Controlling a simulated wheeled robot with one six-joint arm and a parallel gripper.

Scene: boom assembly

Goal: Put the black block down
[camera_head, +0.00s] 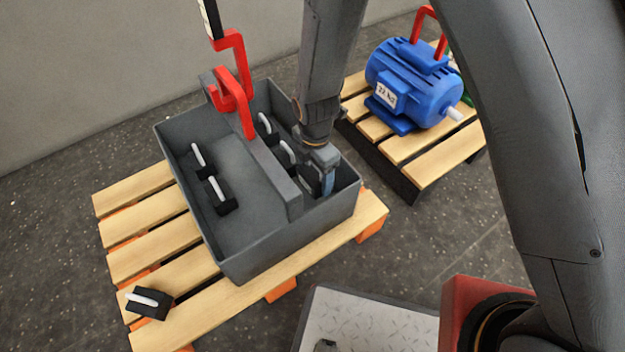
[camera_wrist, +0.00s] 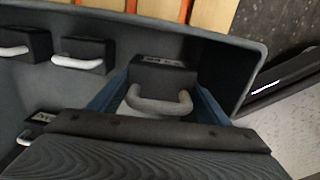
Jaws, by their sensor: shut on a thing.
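My gripper (camera_head: 325,178) reaches down into the right compartment of the grey bin (camera_head: 238,268), near its front right corner. In the wrist view my gripper (camera_wrist: 160,95) has its two blue fingers on either side of a black block (camera_wrist: 165,72) with a pale handle, shut on it. In the head view this block (camera_head: 311,180) is partly hidden by the gripper. It is low inside the bin; I cannot tell whether it touches the floor. Two more black blocks (camera_head: 265,125) (camera_head: 287,152) stand in a row behind it, beside the divider.
Two black blocks (camera_head: 198,157) (camera_head: 221,193) stand in the left compartment. Another (camera_head: 150,303) lies on the wooden pallet (camera_head: 145,215) at front left. A red hook (camera_head: 236,90) hangs at the bin's divider. A blue motor (camera_head: 410,82) sits on a second pallet at right.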

